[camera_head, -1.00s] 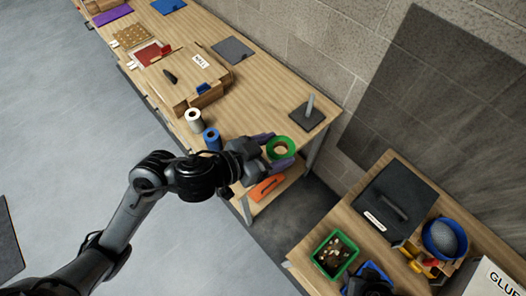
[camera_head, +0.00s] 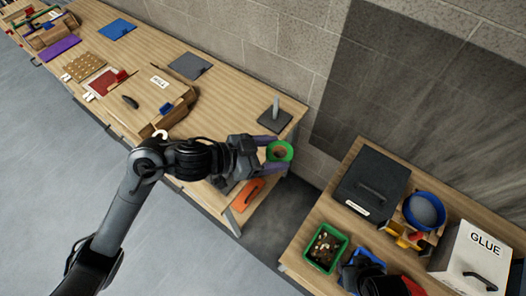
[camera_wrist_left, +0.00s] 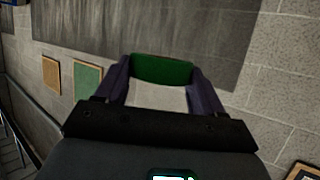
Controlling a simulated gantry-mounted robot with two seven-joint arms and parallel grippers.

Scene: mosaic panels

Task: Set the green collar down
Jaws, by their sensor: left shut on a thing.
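The green collar (camera_head: 280,151) is a short ring with a pale inside. My left gripper (camera_head: 275,154) is shut on it, with a purple finger on either side. It is held at the bench's right end, in front of the upright grey post on a dark square base (camera_head: 272,119). In the left wrist view the collar (camera_wrist_left: 161,69) is a green band between the fingers (camera_wrist_left: 160,85). I cannot tell its height above the bench. I do not make out my right gripper.
The wooden bench (camera_head: 215,95) holds a wooden box (camera_head: 152,107) and a grey plate (camera_head: 190,65). Across a gap, a second table holds a green bin (camera_head: 327,247), a black case (camera_head: 371,184) and a glue box (camera_head: 475,258).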

